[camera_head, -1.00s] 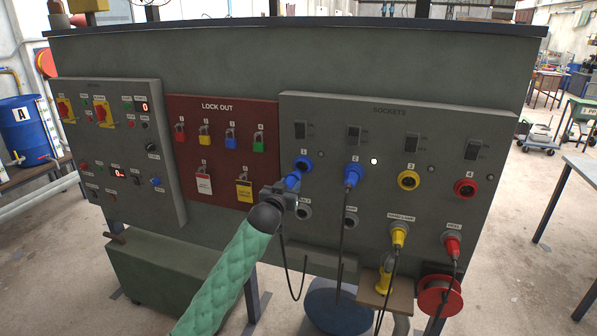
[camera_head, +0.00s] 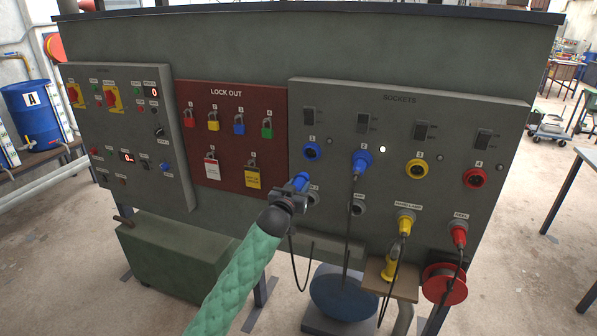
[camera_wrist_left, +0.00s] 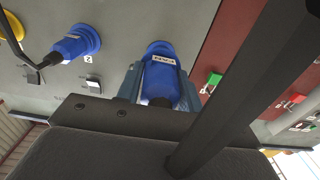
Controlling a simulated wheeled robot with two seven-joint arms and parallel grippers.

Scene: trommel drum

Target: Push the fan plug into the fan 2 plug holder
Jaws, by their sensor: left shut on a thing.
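The plug looks clear of the socket. A grey round holder (camera_head: 314,196) is just right of the gripper, partly hidden by it. A second grey holder (camera_head: 358,208) is further right and empty. My right gripper is not in view.
Another blue plug (camera_head: 362,164) is in socket 2, its cable hanging down. A yellow plug (camera_head: 404,226) and a red plug (camera_head: 458,234) sit in the lower row. The red lock out board (camera_head: 232,135) with several padlocks is to the left.

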